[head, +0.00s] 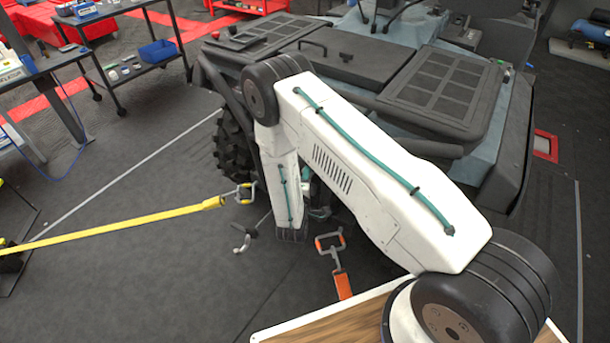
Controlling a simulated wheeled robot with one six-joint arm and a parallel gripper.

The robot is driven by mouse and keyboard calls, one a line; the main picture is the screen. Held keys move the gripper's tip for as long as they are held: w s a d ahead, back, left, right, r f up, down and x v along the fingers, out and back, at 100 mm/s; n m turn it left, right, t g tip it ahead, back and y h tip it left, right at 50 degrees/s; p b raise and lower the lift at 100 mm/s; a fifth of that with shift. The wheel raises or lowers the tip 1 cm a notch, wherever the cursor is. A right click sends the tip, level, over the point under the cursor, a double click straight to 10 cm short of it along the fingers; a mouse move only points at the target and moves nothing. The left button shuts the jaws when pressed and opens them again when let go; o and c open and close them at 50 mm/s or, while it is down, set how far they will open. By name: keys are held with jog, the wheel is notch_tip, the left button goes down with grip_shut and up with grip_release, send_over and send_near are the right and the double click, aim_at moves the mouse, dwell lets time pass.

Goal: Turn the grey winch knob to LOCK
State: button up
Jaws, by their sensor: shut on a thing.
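My white arm reaches from the lower right over to the front of a dark off-road vehicle (355,60) and folds down there. My gripper is hidden behind my own arm links, so its jaws and anything between them do not show. The grey winch knob and its LOCK mark cannot be made out; the vehicle's front, low in the middle, is mostly covered by my arm. A small grey hook (241,243) shows just left of the arm's lower end.
A yellow strap (130,228) runs taut from the left to a metal shackle near the vehicle's tyre (228,148). An orange strap (342,285) with a metal hook lies right of my arm's lower end. Carts with tools stand upper left. The floor at left is mostly clear.

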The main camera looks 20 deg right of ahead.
jog(key=shift+w+r, duration=0.1)
jog(key=shift+r, duration=0.05)
jog(key=o, duration=1)
jog(key=v, duration=0.8)
